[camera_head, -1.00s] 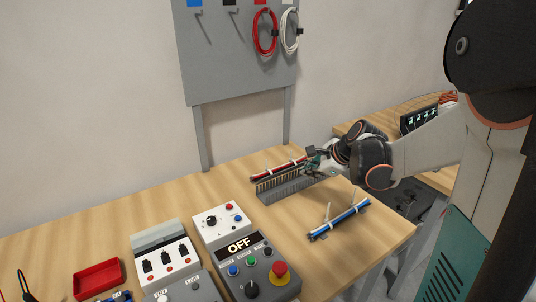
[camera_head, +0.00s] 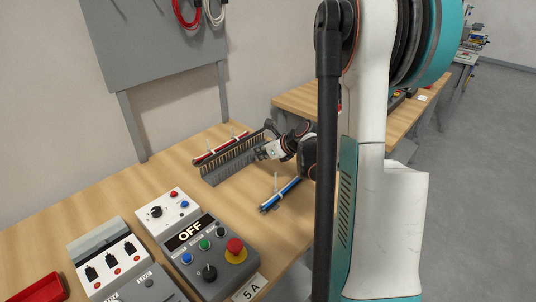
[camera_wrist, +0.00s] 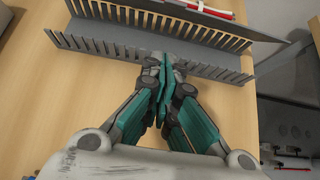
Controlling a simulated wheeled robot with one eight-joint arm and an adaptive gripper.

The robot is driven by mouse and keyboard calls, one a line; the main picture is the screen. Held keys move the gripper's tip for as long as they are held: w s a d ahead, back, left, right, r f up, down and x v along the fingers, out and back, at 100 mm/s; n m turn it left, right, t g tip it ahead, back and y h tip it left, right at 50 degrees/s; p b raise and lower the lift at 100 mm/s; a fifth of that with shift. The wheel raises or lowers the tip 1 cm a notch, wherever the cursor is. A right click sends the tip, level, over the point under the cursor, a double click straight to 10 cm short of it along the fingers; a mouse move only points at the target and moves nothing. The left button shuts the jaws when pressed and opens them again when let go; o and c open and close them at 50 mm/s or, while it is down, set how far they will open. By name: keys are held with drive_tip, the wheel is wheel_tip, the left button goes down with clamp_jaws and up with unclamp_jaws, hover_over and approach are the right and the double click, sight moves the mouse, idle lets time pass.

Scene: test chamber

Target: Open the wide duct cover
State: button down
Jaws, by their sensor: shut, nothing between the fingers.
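The wide grey slotted duct (camera_head: 232,163) lies on the wooden table, and it crosses the top of the wrist view (camera_wrist: 105,45). Both rows of slotted teeth show there, with a grey channel between them. A smooth grey strip (camera_wrist: 240,27) runs along the far row; I cannot tell whether it is the cover. My gripper (camera_head: 262,152) is at the right end of the duct. In the wrist view its teal fingers (camera_wrist: 167,64) are shut and empty, with their tips at the near row of teeth. I cannot tell whether they touch it.
A control box with an OFF display (camera_head: 190,232) and a red tray (camera_head: 40,289) stand nearer left. Bare table lies between the boxes and duct.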

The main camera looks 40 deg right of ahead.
sight(239, 142)
drive_tip(key=w, duration=0.1)
drive_tip(key=w+r, duration=0.1)
drive_tip(key=w, duration=0.2)
drive_tip(key=shift+a+r+b, duration=0.3)
drive_tip(key=shift+r+b, duration=0.1)
drive_tip(key=shift+w+r+g+p, duration=0.25)
drive_tip(key=shift+r+g+p, duration=0.1)
drive_tip(key=shift+p, duration=0.25)
